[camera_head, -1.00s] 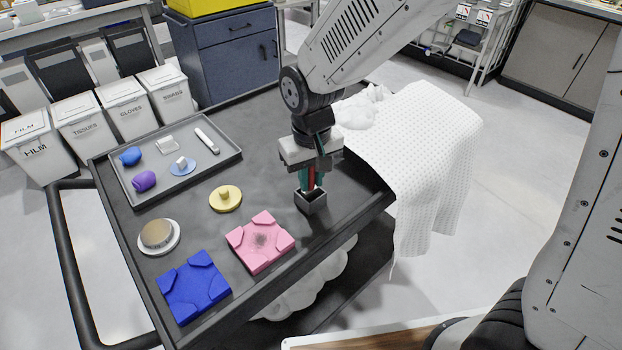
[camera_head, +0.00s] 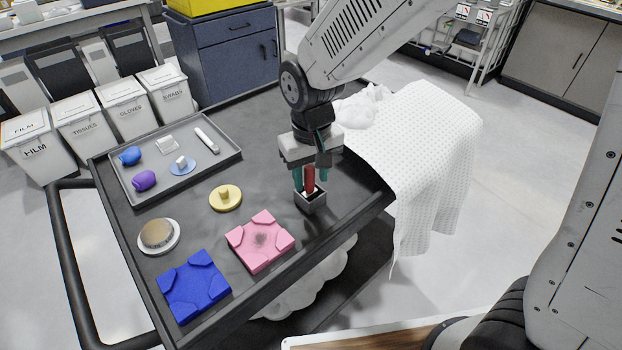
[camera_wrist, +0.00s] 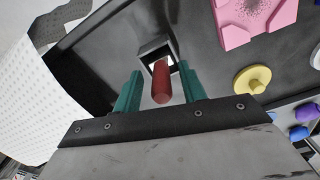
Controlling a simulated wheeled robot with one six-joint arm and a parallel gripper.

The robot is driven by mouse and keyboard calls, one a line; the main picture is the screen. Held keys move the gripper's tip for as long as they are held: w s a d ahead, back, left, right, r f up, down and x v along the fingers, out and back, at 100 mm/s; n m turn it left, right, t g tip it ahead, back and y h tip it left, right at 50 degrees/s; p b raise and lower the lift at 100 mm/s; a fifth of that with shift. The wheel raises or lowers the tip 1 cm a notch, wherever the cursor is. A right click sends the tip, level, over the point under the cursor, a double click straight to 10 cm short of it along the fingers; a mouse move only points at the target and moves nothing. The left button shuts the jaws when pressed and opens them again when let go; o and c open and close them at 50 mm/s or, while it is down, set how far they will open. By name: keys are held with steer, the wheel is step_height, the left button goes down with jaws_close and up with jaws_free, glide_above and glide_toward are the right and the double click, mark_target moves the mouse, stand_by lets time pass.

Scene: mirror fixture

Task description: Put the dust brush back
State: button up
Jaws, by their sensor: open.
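The dust brush (camera_head: 308,180) stands in a small dark square holder (camera_head: 312,202) on the black cart top, its red handle upward. In the wrist view the red handle (camera_wrist: 161,84) points toward the camera, and the holder (camera_wrist: 147,51) shows behind it. My gripper (camera_head: 311,181) is above the holder with its green fingers open. The fingers (camera_wrist: 159,86) stand on either side of the handle with gaps showing in the wrist view. The brush's lower end is hidden inside the holder.
A grey tray (camera_head: 215,164) with small items lies at the back left. A yellow disc (camera_head: 225,198), a round metal piece (camera_head: 157,235), a pink block (camera_head: 262,243) and a blue block (camera_head: 193,287) lie left of the holder. A white cloth (camera_head: 430,150) drapes over the right edge.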

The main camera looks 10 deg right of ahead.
step_height(320, 180, up, 10)
steer(key=shift+r, duration=0.2)
steer(key=shift+d+r, duration=0.1)
steer(key=shift+d, duration=0.05)
steer(key=s+d+r+m, duration=0.2)
steer(key=s+d, duration=0.7)
steer(key=d, duration=0.1)
steer(key=s+d+r+m+t, duration=0.1)
steer(key=s+d+r, duration=0.2)
steer(key=s+d, duration=0.7)
steer(key=shift+d+m, duration=0.2)
steer(key=shift+m, duration=0.2)
steer(key=shift+a, duration=0.1)
